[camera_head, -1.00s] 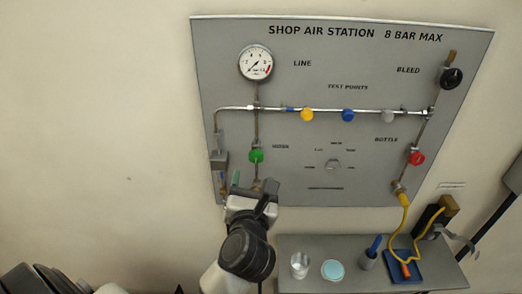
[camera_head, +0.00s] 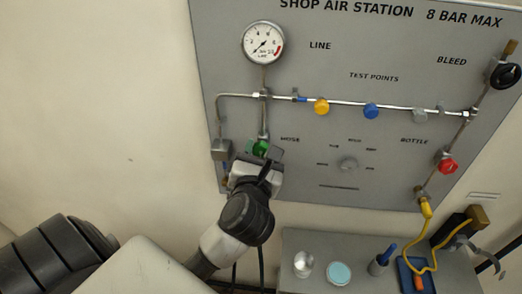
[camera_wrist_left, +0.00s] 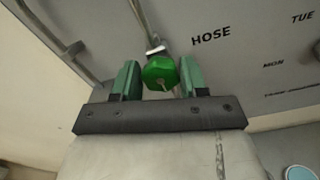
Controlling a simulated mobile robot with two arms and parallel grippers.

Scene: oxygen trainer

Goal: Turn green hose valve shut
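The green hose valve (camera_head: 261,148) sits on the vertical pipe under the gauge, left of the HOSE label. In the left wrist view the green valve knob (camera_wrist_left: 160,72) lies between the two green fingers of my left gripper (camera_wrist_left: 158,78). A gap shows on both sides of the knob, so the gripper is open around it. In the head view my left gripper (camera_head: 262,156) comes up from below and partly hides the valve. My right gripper is not in view.
The grey panel (camera_head: 300,170) also carries a pressure gauge (camera_head: 263,43), a red bottle valve (camera_head: 447,167) and a black bleed knob (camera_head: 505,75). A grey shelf (camera_head: 320,245) below right holds a glass, a blue-topped disc and a blue tray with a yellow hose.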

